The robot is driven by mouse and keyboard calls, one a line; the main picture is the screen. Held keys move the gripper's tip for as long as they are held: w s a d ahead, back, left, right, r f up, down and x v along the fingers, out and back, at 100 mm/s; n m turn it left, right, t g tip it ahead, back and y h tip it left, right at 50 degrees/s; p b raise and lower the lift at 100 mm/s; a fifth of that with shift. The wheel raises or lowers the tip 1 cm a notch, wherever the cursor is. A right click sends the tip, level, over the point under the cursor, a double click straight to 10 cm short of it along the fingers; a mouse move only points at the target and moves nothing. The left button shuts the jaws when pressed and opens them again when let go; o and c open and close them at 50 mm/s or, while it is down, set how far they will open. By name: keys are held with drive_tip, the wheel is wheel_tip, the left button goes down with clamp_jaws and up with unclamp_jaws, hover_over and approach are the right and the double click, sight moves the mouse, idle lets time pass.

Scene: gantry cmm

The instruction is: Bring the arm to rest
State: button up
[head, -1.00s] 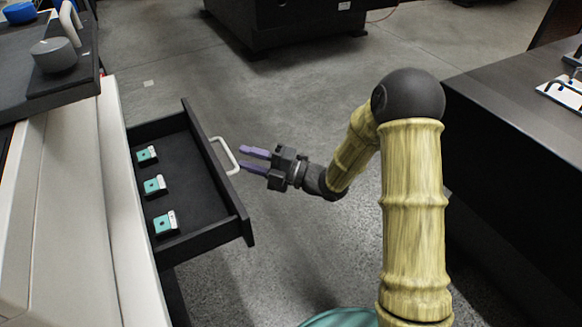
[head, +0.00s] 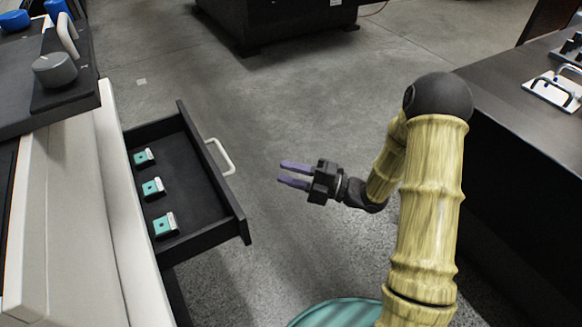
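My gripper (head: 295,175) is in the middle of the head view, with two purple fingers pointing left. The fingers are apart with nothing between them. It is over open floor, to the right of the open drawer (head: 243,222) and clear of the drawer's white handle (head: 220,157). My arm bends down to it from the right.
The drawer stands pulled out of the pale cabinet (head: 85,210) and holds several small teal-and-white blocks (head: 152,188). A dark table (head: 500,95) with a white fixture plate (head: 553,92) is at right. Bare grey floor (head: 300,90) lies between.

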drive_tip(key=shift+w, duration=0.15)
drive_tip(key=w+d+r+m+t+h+p, duration=0.2)
drive_tip(key=d+m+h, duration=0.4)
drive_tip(key=m+h, duration=0.15)
drive_tip(key=w+d+r+m+t+h+p, duration=0.1)
drive_tip(key=w+d+m+t+h+p, duration=0.15)
drive_tip(key=d+m+h, duration=0.4)
drive_tip(key=s+d+r+m+g+h+p, duration=0.2)
drive_tip(key=s+r+m+g, duration=0.1)
drive_tip(key=s+m, duration=0.6)
drive_tip(key=s+d+r+m+g+h+p, duration=0.1)
drive_tip(key=s+d+r+m+g+h, duration=0.15)
drive_tip(key=s+m, duration=0.6)
wheel_tip(320, 180, up, 38)
drive_tip(key=g+p, duration=0.1)
drive_tip(key=p, duration=3.7)
drive_tip(key=shift+a, duration=0.3)
